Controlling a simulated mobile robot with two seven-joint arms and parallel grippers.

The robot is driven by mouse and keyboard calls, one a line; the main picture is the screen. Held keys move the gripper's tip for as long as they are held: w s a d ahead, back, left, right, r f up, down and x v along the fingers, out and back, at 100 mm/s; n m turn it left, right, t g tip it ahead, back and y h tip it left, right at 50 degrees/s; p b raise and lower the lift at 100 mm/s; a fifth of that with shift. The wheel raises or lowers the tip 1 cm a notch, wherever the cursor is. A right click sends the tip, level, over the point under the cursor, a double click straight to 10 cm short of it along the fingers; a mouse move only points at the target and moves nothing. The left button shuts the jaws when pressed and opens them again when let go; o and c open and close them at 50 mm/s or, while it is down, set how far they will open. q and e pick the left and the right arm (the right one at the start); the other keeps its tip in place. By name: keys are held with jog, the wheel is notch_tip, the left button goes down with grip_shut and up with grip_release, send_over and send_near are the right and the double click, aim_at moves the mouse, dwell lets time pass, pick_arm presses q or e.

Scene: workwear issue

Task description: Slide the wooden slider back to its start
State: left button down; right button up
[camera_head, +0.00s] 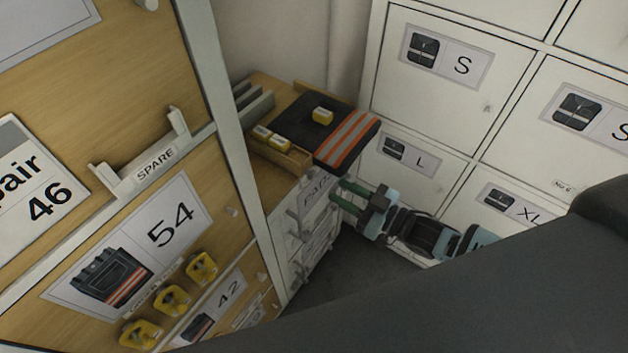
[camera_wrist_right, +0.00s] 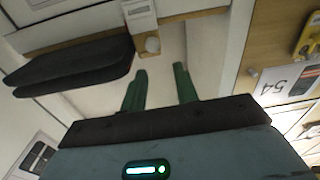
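A light wooden piece (camera_head: 284,153), which looks like the slider, lies along the front left edge of the wooden counter (camera_head: 278,90). Two yellow items (camera_head: 271,137) sit against it. My right gripper (camera_head: 343,190) is in front of and below the counter, apart from the wooden piece. Its green fingers stand apart with nothing between them, as the right wrist view also shows (camera_wrist_right: 160,86). My left gripper is not in view.
White lockers (camera_head: 440,90) stand behind. A wooden board with size cards (camera_head: 150,240) and yellow items is at left. Dark floor (camera_head: 350,262) is open below.

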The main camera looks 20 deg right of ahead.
aim_at(314, 176)
jog(key=shift+d+f+m+h, duration=0.4)
jog(key=shift+d+m, duration=0.05)
jog(key=shift+m, duration=0.05)
jog(key=shift+x, duration=3.85)
grip_shut()
